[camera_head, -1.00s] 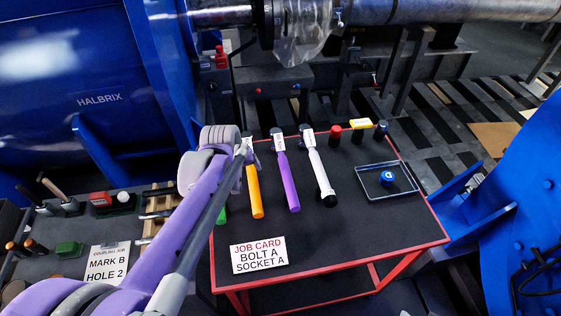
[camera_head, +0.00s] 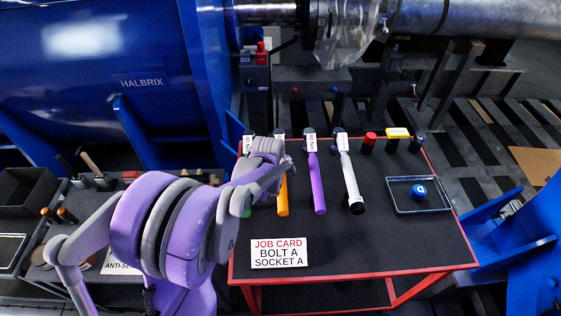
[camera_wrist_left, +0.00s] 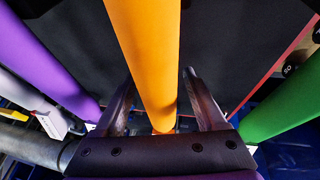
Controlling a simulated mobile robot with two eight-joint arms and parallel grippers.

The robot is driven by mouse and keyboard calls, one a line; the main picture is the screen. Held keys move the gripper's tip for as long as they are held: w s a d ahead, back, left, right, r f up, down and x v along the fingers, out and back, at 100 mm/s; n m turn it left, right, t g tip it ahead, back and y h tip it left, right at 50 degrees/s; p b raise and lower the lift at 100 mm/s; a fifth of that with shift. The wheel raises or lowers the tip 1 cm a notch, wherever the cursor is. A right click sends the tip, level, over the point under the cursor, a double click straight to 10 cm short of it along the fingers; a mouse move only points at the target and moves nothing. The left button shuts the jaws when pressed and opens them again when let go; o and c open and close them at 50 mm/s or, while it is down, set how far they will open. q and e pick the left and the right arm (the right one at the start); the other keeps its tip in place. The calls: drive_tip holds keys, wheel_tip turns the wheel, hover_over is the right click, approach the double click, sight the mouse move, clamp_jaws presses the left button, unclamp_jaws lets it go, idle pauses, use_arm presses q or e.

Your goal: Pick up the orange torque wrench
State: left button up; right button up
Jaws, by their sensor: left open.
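The orange torque wrench (camera_head: 283,201) lies on the black top of the red-edged table, its upper part partly hidden by my left arm. In the left wrist view the orange handle (camera_wrist_left: 148,45) runs between the two fingers of my left gripper (camera_wrist_left: 160,88). The fingers are apart, one on each side of the handle, with dark gaps beside it. I cannot tell how far the handle sits down between them. My right gripper is not in view.
A purple wrench (camera_head: 318,190) and a white wrench (camera_head: 349,180) lie to the right; a green handle (camera_wrist_left: 288,105) is on the other side. A job card (camera_head: 278,253) lies in front. A clear tray (camera_head: 447,209) holds a blue piece (camera_head: 419,191).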

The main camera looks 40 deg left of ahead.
use_arm(q)
clamp_jaws()
idle(0.3)
idle(1.1)
